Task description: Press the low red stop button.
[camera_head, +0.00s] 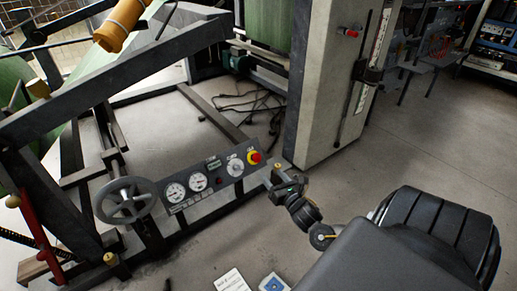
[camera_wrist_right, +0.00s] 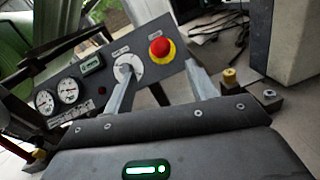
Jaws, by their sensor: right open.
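The low red stop button (camera_head: 255,157) is a round red mushroom head on a yellow ring, at the right end of a dark tilted control panel (camera_head: 213,178). In the right wrist view the red button (camera_wrist_right: 159,47) shows unhidden, ahead of and between the finger lines. My right gripper (camera_head: 272,178) is just right of and below the panel's end, apart from the button. In the right wrist view its two fingers (camera_wrist_right: 158,68) are spread with nothing between them. My left gripper is not in view.
The panel carries two gauges (camera_head: 186,187), a small display and a white-plated rotary switch (camera_head: 235,167). A grey handwheel (camera_head: 126,201) stands left. A pale pillar (camera_head: 325,85) with a higher red button (camera_head: 347,32) rises behind. Cables (camera_head: 250,103) lie on the floor; floor to the right is clear.

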